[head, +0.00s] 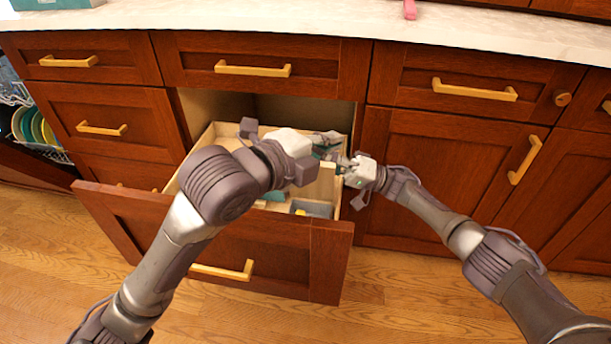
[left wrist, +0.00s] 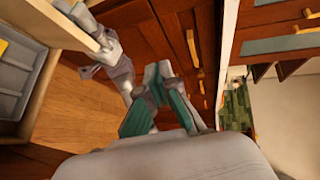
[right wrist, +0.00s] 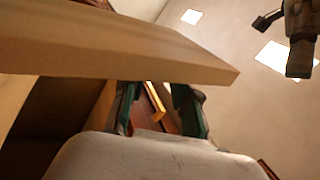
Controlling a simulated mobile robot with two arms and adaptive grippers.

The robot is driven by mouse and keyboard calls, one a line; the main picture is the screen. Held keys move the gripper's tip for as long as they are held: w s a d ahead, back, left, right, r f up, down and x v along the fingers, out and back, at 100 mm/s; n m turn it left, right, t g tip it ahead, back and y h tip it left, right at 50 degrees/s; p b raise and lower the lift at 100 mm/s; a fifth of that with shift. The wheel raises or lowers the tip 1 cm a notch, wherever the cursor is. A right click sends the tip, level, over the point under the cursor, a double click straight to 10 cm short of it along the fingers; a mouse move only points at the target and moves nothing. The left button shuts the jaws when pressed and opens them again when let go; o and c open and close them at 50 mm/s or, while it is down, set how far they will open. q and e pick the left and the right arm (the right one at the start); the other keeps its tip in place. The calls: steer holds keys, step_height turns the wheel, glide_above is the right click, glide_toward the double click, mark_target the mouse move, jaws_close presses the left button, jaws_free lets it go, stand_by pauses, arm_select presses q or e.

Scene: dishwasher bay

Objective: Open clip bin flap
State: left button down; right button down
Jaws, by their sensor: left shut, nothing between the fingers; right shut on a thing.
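The wooden drawer (head: 290,237) is pulled open, and a grey compartment tray (head: 318,209) with something yellow sits inside it. The tray also shows in the left wrist view (left wrist: 14,80). I cannot make out a clip bin or its flap. My left gripper (head: 328,143) is shut and empty above the drawer's right part, beside the right gripper. My right gripper (head: 352,168) is at the drawer's right side. In the right wrist view its fingers (right wrist: 158,95) meet the edge of a pale wooden board (right wrist: 130,55); it appears shut on that board.
The white countertop (head: 300,18) runs behind, with a pink object (head: 410,10) and a teal box (head: 55,4). Closed cabinets with yellow handles (head: 475,89) flank the drawer. A dish rack with plates (head: 33,127) is at left. The wooden floor in front is clear.

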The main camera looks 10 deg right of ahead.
steer(key=shift+f, duration=0.25)
arm_select(q)
steer(key=s+a+f+m+g+y, duration=0.2)
steer(key=a+f+m+g+y, duration=0.2)
steer(key=a+f+m+y, duration=0.45)
steer(key=w+d+f+m, duration=0.3)
steer(key=w+d+f, duration=0.2)
steer(key=w, duration=0.3)
steer(key=shift+w+d+f+y, duration=0.25)
steer(key=shift+w+d+y, duration=0.1)
steer(key=shift+w+y, duration=0.1)
steer(key=shift+r, duration=0.1)
